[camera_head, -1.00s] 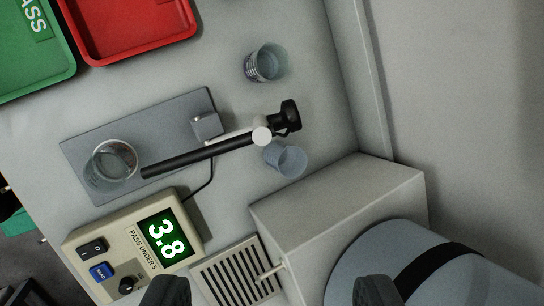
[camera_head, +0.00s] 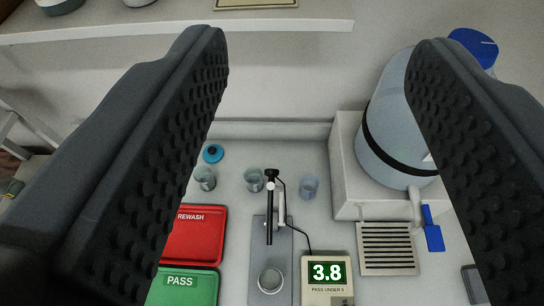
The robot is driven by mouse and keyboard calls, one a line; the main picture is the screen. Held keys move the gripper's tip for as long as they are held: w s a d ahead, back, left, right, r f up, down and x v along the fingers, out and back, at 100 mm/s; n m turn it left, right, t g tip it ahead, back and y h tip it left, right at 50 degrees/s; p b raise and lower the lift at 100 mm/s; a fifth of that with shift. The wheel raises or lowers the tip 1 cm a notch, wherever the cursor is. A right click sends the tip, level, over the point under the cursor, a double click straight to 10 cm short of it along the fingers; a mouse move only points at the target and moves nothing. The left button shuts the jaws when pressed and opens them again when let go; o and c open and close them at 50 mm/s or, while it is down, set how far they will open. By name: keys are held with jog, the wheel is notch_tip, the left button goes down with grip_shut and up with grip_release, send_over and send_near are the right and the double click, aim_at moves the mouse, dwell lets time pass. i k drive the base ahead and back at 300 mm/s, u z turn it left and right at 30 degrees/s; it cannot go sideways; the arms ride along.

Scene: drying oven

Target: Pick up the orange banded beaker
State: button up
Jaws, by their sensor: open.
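My gripper (camera_head: 318,45) is open and empty, its two dark, studded fingers wide apart in the foreground. Beyond them on the bench are several clear beakers. One stands at the left (camera_head: 204,178), one left of the probe stand (camera_head: 253,179), one bluish right of it (camera_head: 309,187), and one on the stand's grey base (camera_head: 270,280). I cannot make out an orange band on any of them. No beaker is between the fingers.
The probe stand (camera_head: 269,218) and a meter reading 3.8 (camera_head: 327,272) stand mid-bench. A red REWASH tray (camera_head: 193,237) and green PASS tray (camera_head: 182,290) lie left. A large banded container (camera_head: 388,135) and a drain grille (camera_head: 388,248) are right. A shelf (camera_head: 290,24) crosses above.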

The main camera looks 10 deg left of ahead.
aim_at(269, 278)
jog(key=u, duration=0.1)
jog(key=k, duration=0.9)
jog(key=u, duration=0.05)
